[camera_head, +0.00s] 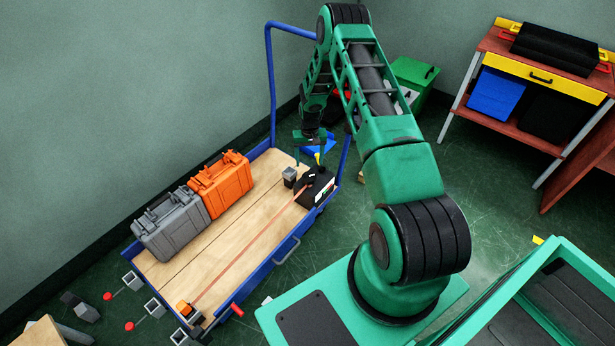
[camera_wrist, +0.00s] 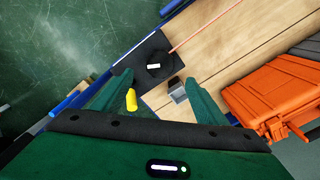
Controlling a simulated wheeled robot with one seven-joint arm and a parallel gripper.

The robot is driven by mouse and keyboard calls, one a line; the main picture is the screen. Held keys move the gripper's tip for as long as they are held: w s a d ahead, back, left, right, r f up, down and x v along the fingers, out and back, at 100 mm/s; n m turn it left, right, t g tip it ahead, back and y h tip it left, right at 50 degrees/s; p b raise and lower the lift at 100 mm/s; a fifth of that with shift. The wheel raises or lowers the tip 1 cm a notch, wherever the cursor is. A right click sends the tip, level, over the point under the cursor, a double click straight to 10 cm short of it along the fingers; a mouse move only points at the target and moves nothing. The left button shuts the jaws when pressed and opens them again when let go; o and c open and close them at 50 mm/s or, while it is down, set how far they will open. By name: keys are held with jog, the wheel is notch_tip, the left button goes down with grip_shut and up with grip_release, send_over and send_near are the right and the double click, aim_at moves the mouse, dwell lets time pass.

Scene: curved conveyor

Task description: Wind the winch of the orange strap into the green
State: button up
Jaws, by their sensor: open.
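The orange strap (camera_head: 250,245) runs straight along the wooden deck of a cart, from an orange fitting (camera_head: 185,308) at the near end to the black winch (camera_head: 316,188) at the far end. In the wrist view, the winch (camera_wrist: 150,62) is a dark plate with a round black part and a small white label; the strap (camera_wrist: 195,35) leaves it to the upper right. A small yellow piece (camera_wrist: 131,99) stands between my fingers; I cannot tell if it belongs to the winch. My gripper (camera_wrist: 152,80) is open and empty above the winch. No green mark on the winch is readable.
An orange case (camera_head: 222,182) and a grey case (camera_head: 170,226) stand on the deck (camera_head: 215,265). A small grey bracket (camera_wrist: 177,90) sits beside the winch. The cart's blue handle (camera_head: 270,85) rises behind. A red workbench (camera_head: 540,110) with bins stands at the right.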

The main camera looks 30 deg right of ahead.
aim_at(309, 176)
notch_tip(309, 176, down, 10)
jog(key=shift+r, duration=0.2)
dwell(0.3)
